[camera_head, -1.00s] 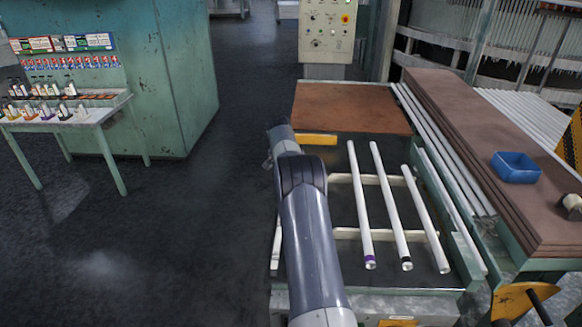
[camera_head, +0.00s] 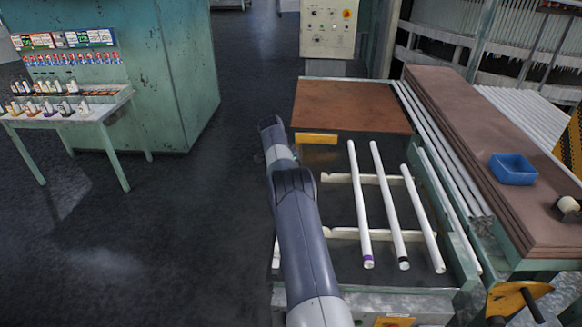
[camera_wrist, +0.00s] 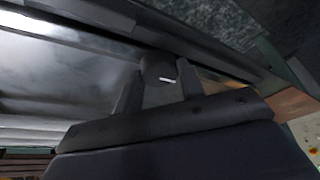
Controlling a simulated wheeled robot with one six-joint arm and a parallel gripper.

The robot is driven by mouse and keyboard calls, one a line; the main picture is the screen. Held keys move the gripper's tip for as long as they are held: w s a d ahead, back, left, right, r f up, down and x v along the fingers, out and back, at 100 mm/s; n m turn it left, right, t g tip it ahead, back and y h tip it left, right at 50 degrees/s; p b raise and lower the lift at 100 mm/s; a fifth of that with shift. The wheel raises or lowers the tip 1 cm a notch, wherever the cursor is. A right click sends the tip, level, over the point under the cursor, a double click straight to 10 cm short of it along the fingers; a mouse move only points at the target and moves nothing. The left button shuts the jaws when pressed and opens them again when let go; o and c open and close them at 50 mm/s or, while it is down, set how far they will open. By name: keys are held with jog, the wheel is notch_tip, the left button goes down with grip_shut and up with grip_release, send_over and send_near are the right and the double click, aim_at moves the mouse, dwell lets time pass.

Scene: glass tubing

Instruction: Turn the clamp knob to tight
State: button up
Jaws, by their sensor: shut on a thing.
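In the wrist view the clamp knob (camera_wrist: 156,68) is a dark round piece with a short white mark, which lies nearly level in the picture. My gripper (camera_wrist: 161,84) has one dark finger on each side of the knob and is shut on it. The knob sits by a dark rail beside a pale, shiny surface. In the head view my arm hides the gripper and the knob. No tight or loose label can be read.
Three white tubes (camera_head: 391,205) lie on pale supports of the green bench, right of my arm. A brown board (camera_head: 352,106) covers its far end. A blue bin (camera_head: 513,169) stands on stacked brown boards at the right. Open floor (camera_head: 180,230) lies to the left.

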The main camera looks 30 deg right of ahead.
jog(key=o, duration=1)
jog(key=b+v, duration=0.2)
jog(key=v, duration=0.8)
jog(key=shift+a+r, duration=0.1)
jog(key=shift+r, duration=0.3)
jog(key=p+x, duration=0.1)
jog(key=x, duration=1)
jog(key=shift+p, duration=0.4)
jog(key=shift+s+a, duration=0.1)
